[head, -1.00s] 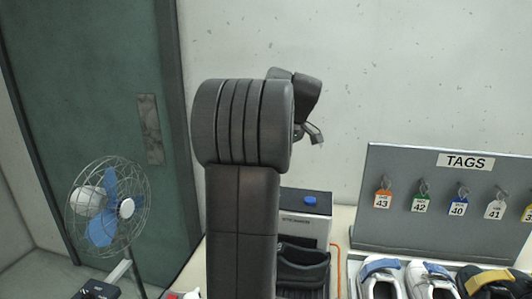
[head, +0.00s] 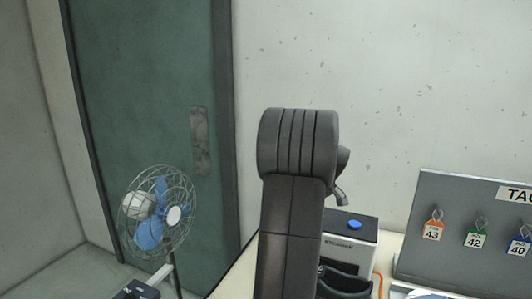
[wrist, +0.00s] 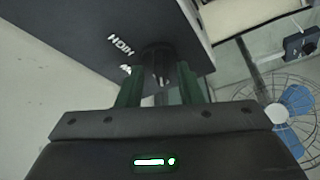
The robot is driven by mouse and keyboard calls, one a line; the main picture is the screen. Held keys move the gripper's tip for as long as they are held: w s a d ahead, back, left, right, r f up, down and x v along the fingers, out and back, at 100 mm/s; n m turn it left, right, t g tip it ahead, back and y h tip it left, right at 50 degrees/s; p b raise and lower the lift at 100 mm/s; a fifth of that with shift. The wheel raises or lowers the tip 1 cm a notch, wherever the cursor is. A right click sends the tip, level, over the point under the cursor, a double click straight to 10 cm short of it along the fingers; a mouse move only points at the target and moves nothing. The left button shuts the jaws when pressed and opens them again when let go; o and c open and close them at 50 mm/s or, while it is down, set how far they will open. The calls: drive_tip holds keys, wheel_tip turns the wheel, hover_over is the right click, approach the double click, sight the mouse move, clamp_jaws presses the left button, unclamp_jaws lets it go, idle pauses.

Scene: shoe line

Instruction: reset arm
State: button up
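My arm (head: 292,210) rises in the middle of the head view and hides most of my gripper, of which only a small dark part (head: 341,190) shows at its right. In the wrist view my gripper (wrist: 160,78) has two green fingers standing apart. A dark round knob-like part (wrist: 158,58) shows between and beyond the fingertips, against a dark panel (wrist: 95,35) with white lettering that includes "HIGH". I cannot tell whether the fingers touch it. I see nothing held.
A machine with a blue button (head: 355,225) stands right of my arm, with a dark shoe (head: 343,284) before it. A grey tag board (head: 450,225) is at the right. A caged fan (head: 158,212) stands left, before a green door (head: 140,110).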

idle(0.3)
drive_tip(key=b+v, duration=0.1)
drive_tip(key=v, duration=1.3)
drive_tip(key=p+x, duration=0.1)
drive_tip(key=x, duration=1.2)
drive_tip(key=shift+f, duration=0.2)
drive_tip(key=shift+w+a+f, duration=0.15)
drive_tip(key=shift+f, duration=0.1)
drive_tip(key=shift+m+t+h, duration=0.3)
drive_tip(key=shift+m+h, duration=0.1)
drive_tip(key=shift+m, duration=0.7)
drive_tip(key=m, duration=0.2)
drive_tip(key=m+h, duration=0.1)
drive_tip(key=m, duration=0.1)
drive_tip(key=shift+a+h, duration=0.15)
drive_tip(key=shift+h, duration=0.15)
drive_tip(key=shift+a+m+h+b, duration=0.1)
drive_tip(key=shift+m+h+b, duration=0.5)
drive_tip(key=shift+m, duration=0.8)
drive_tip(key=shift+m+h+b, duration=0.5)
drive_tip(key=shift+m+b, duration=0.05)
drive_tip(key=shift+m, duration=0.85)
drive_tip(key=v, duration=1.1)
